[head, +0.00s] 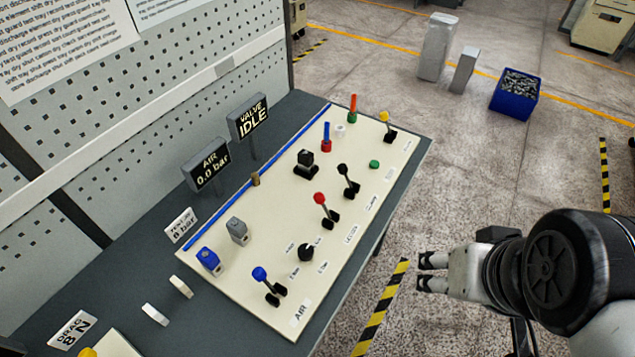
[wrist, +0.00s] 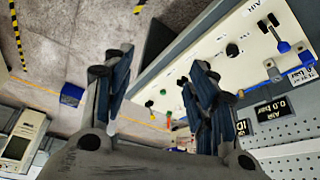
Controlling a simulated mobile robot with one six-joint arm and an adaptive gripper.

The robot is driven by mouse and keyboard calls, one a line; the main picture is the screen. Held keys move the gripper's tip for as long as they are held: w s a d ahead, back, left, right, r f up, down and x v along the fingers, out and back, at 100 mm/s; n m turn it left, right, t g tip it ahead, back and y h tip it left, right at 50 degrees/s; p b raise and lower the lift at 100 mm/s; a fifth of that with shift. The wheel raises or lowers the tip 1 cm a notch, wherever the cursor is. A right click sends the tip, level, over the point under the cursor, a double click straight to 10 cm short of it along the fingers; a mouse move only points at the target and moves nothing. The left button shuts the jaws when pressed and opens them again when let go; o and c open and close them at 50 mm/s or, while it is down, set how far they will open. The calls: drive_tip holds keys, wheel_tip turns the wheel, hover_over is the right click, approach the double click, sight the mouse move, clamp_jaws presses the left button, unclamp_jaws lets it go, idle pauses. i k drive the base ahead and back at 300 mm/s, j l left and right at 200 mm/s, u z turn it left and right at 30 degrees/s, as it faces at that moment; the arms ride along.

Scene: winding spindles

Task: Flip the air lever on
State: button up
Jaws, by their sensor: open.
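The air lever (head: 266,284) has a blue knob and a black base. It stands at the near end of the cream panel (head: 240,298), beside the AIR label (head: 301,312), with its knob tilted toward the upper left. It also shows at the upper right of the wrist view (wrist: 279,38). The air display (head: 206,165) reads 0.0 bar, and the valve display (head: 248,117) reads IDLE. My gripper (head: 425,273) is open and empty, out over the floor to the right of the panel, apart from the lever. In the wrist view its fingers (wrist: 160,80) are spread.
The panel also bears a red-knobbed lever (head: 323,207), a black-knobbed lever (head: 346,178), a yellow-knobbed lever (head: 387,124) and a black dial (head: 306,252). A perforated wall (head: 150,130) rises behind the bench. A blue crate (head: 514,94) stands on the floor.

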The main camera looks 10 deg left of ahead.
sight(260, 275)
drive_tip(key=u, duration=1.6)
